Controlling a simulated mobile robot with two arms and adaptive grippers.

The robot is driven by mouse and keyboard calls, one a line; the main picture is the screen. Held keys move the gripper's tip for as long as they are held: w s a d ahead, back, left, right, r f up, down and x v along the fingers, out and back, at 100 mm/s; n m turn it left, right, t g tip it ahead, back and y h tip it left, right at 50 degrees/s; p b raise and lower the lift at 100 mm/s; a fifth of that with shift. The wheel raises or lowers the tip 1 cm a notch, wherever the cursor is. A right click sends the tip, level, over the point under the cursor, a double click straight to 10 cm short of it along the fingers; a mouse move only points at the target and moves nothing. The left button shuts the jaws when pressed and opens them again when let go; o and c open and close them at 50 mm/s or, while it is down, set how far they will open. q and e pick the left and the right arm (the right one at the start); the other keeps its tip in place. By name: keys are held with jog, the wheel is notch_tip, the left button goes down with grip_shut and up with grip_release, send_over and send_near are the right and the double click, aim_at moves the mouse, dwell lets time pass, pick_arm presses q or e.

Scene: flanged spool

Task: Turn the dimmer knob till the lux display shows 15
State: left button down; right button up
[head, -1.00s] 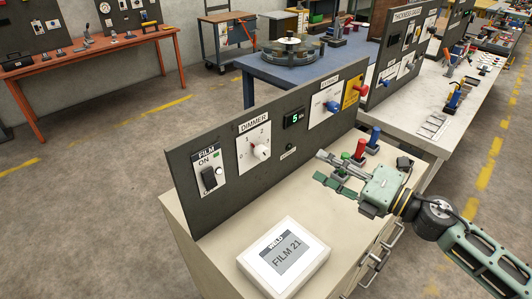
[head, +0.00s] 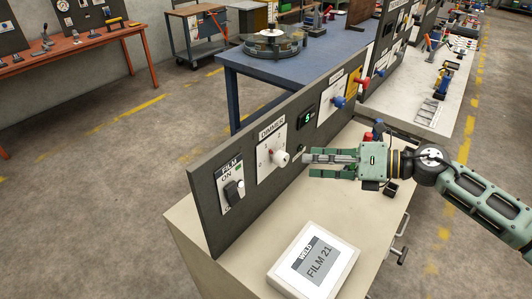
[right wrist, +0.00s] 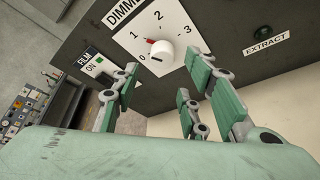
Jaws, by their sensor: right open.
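The white dimmer knob (head: 281,158) sits on a white plate marked DIMMER on the upright dark panel. In the right wrist view the knob (right wrist: 162,52) has a red mark pointing near the 1 on its 0 to 3 scale. The small lux display (head: 308,117) right of the plate shows a green figure that looks like 5. My right gripper (head: 307,164) is open and empty, its fingers pointing at the panel just right of the knob. In the wrist view its fingers (right wrist: 165,82) spread below and either side of the knob, apart from it. My left gripper is not in view.
A FILM switch (head: 232,192) is left of the knob, and a blue knob (head: 339,101) further right. An EXTRACT button (right wrist: 262,30) shows in the wrist view.

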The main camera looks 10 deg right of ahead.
aim_at(286, 159)
jog(key=p+x, duration=0.2)
jog(key=x, duration=0.5)
jog(key=shift+w+r+p, duration=0.1)
jog(key=shift+r+p, duration=0.05)
jog(key=shift+p, duration=0.2)
jog(key=shift+w+a+f, duration=0.2)
jog(key=shift+a, duration=0.3)
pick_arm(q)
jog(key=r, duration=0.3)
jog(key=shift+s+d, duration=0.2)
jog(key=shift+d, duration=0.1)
pick_arm(e)
grip_shut()
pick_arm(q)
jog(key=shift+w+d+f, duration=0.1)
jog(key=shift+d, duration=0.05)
